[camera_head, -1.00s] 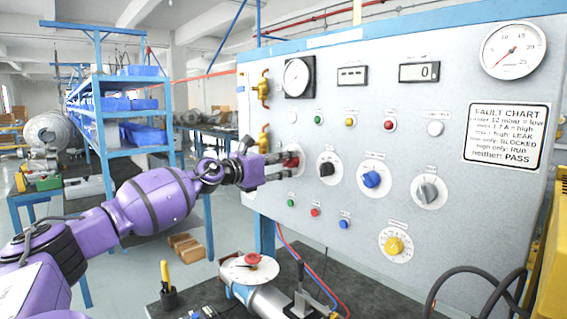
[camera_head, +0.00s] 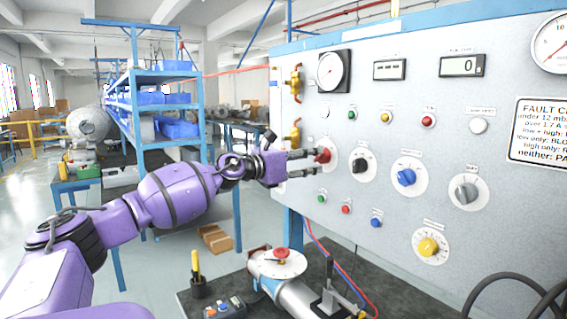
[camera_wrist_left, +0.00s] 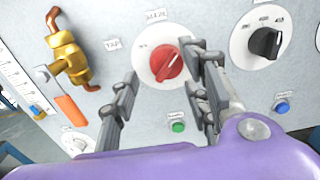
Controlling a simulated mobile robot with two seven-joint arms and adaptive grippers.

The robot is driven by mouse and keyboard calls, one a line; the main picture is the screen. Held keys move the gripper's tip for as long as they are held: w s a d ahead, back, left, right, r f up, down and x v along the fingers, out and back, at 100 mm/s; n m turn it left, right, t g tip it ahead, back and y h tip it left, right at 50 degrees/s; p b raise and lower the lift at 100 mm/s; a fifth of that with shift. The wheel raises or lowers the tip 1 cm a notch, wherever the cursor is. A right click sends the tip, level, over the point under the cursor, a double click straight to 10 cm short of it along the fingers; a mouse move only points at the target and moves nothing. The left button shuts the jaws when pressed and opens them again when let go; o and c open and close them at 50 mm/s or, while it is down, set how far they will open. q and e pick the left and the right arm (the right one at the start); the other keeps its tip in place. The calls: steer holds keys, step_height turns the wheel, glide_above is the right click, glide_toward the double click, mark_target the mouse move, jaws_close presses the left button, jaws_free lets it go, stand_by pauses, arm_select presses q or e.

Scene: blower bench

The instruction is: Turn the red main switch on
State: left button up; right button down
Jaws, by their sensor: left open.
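The red main switch (camera_head: 323,156) is a red knob on a round white plate at the left side of the grey panel. It also shows in the left wrist view (camera_wrist_left: 168,63), with its white pointer line aimed to the upper right. My left gripper (camera_head: 308,164) is at the switch, its fingers pointing at the panel. In the left wrist view the open fingers (camera_wrist_left: 160,82) stand on either side of the knob; the right one overlaps the plate's edge. I cannot tell whether a finger touches the knob. My right gripper is not in view.
Right of the switch are a black knob (camera_head: 361,161), a blue knob (camera_head: 405,177) and a grey knob (camera_head: 467,192). A brass valve with an orange handle (camera_wrist_left: 71,109) is on its left. Below stands a bench with a pipe fitting (camera_head: 280,264) and a clamp.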

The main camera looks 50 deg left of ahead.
arm_select(q)
steer(key=s, duration=0.9)
steer(key=shift+a, duration=0.45)
